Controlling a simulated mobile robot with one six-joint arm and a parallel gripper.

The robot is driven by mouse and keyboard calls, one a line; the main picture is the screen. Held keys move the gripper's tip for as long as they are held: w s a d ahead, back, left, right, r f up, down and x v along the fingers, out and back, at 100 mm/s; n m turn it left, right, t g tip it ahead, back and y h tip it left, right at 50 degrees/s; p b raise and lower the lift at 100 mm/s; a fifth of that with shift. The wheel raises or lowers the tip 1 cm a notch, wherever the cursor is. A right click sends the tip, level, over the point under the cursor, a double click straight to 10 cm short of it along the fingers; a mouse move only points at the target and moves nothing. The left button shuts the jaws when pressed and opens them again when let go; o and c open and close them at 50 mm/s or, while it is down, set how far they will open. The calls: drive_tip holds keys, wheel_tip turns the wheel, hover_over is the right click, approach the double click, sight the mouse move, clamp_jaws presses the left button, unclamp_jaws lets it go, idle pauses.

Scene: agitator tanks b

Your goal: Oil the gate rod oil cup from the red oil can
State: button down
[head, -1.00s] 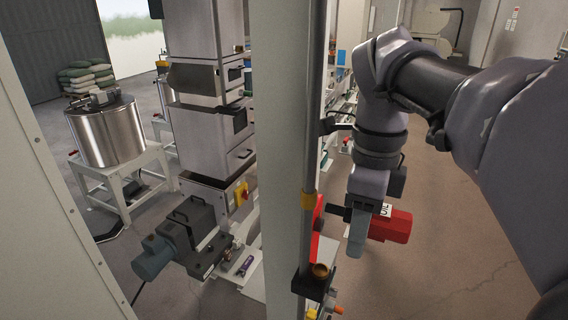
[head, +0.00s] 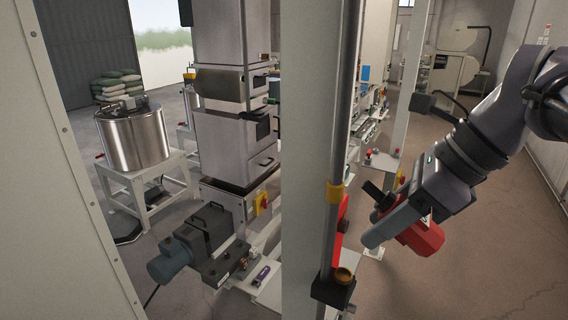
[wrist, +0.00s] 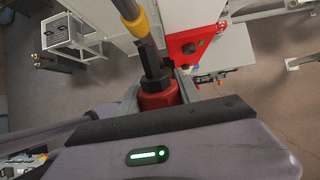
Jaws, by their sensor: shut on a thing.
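The red oil can (head: 424,237) is held in my gripper (head: 384,229), right of the gate rod in the head view. It is tilted, its dark spout (head: 376,191) pointing up and left. In the wrist view the can's red body (wrist: 158,97) sits between the two fingers. The gate rod (head: 341,130) is a vertical grey rod with a yellow band (head: 335,193). The brass oil cup (head: 344,275) sits on a black block beside the rod's lower part. The spout is apart from the cup, above it and to the right.
A pale post (head: 308,150) stands just left of the rod. A red plate (head: 342,222) is behind the rod; it also shows in the wrist view (wrist: 190,45). A motor unit (head: 200,245) and a steel tank (head: 135,140) stand at left. The floor at right is clear.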

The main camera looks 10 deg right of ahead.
drive_tip(key=shift+t+y+b, duration=0.6)
drive_tip(key=shift+y, duration=0.3)
drive_tip(key=shift+w+a+r+y, duration=0.15)
drive_tip(key=shift+a+r+y, duration=0.05)
drive_tip(key=shift+r+y, duration=0.15)
drive_tip(key=shift+t, duration=0.4)
drive_tip(key=shift+t+y+b, duration=0.5)
drive_tip(key=shift+y+b, duration=0.35)
drive_tip(key=shift+b, duration=0.05)
drive_tip(key=shift+r+t+y+b, duration=0.25)
drive_tip(key=shift+t+y+b, duration=0.25)
drive_tip(key=shift+y+b, duration=0.2)
drive_tip(key=shift+r+t+y, duration=0.3)
drive_tip(key=shift+r+y, duration=0.1)
drive_tip(key=shift+y, duration=0.1)
drive_tip(key=shift+f+b, duration=0.1)
drive_tip(key=shift+b, duration=0.2)
